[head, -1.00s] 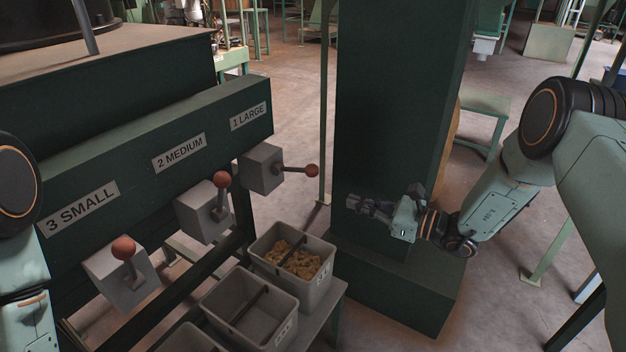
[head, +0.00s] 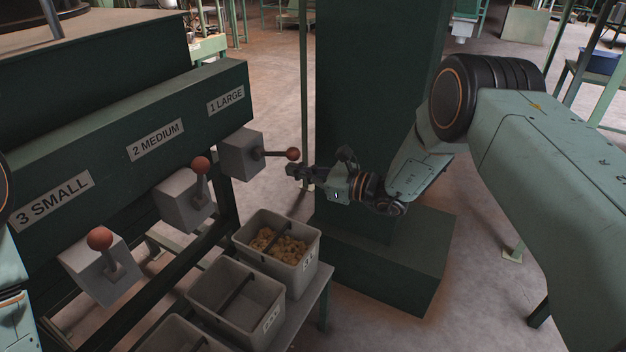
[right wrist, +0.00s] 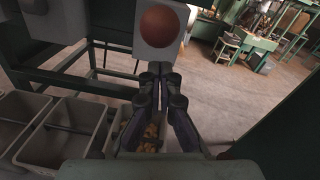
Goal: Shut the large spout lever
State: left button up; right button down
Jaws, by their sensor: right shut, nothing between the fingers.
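The large spout lever (head: 276,154) sticks out sideways to the right from its grey spout box (head: 240,155), under the "1 LARGE" label (head: 226,100). Its red-brown ball knob (head: 293,154) also shows in the right wrist view (right wrist: 159,26), beyond the fingertips. My right gripper (head: 292,171) is shut and empty, just below and beside the knob; the fingers (right wrist: 160,68) meet in the wrist view. Whether they touch the knob I cannot tell. Part of my left arm shows at the left edge, but its gripper is out of view.
The medium lever (head: 200,178) and small lever (head: 106,250) stand upright on their boxes. A grey bin (head: 309,262) holding nuts stands below the large spout, with an empty bin (head: 265,322) beside it. A dark green column (head: 365,60) stands behind my right gripper.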

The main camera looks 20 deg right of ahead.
jog(key=shift+a+r, duration=0.25)
jog(key=shift+r, duration=0.35)
jog(key=shift+a+r, duration=0.2)
jog(key=shift+r, duration=0.35)
